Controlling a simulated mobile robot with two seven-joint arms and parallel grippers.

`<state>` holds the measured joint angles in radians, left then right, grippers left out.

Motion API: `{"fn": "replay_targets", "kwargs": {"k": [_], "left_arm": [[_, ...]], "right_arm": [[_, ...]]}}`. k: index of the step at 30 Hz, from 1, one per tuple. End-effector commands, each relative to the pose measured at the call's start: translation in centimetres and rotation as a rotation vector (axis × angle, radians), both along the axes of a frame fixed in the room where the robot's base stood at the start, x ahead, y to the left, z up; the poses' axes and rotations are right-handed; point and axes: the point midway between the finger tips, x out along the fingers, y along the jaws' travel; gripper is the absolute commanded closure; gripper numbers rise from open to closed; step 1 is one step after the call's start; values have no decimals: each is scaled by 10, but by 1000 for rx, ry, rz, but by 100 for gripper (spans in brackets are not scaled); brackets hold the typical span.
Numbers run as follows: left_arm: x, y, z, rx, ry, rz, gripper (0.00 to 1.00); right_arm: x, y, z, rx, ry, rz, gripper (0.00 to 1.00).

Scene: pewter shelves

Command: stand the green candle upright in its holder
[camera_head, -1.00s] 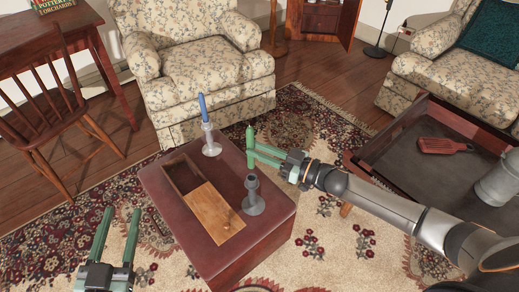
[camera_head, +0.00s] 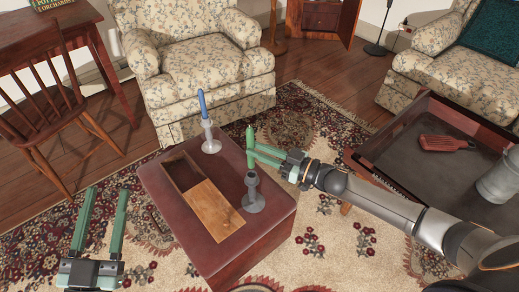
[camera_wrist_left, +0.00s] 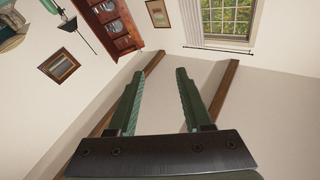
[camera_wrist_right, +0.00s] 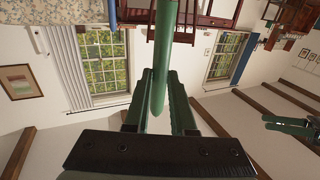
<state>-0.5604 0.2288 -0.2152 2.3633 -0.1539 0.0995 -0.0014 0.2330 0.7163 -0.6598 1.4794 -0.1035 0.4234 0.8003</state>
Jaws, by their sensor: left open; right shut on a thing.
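The green candle (camera_head: 250,146) is upright in my right gripper (camera_head: 252,156), which is shut on it. It also shows between the fingers in the right wrist view (camera_wrist_right: 164,60). It is held above the far right part of the red table (camera_head: 262,262), behind the grey holder. The empty grey candle holder (camera_head: 253,194) stands on the table near its right edge. A blue candle (camera_head: 203,105) stands in a lighter holder (camera_head: 211,138) at the table's far edge. My left gripper (camera_head: 104,190) is open and empty, left of the table.
An open box with a sliding wooden lid (camera_head: 217,209) lies on the table, left of the grey holder. Armchair (camera_head: 200,70) behind.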

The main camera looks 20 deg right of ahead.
Motion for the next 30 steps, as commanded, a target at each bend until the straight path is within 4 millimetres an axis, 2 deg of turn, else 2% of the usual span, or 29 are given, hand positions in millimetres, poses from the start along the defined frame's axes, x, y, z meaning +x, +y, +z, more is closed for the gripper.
{"fn": "replay_targets", "kwargs": {"k": [9, 30], "left_arm": [[-6, -2, 21, -4, -87, -13, 50], [-23, -6, 54, 5, -252, -48, 50]], "right_arm": [[0, 0, -5, 1, -1, 0, 100], [0, 0, -16, 1, -1, 0, 100]]}}
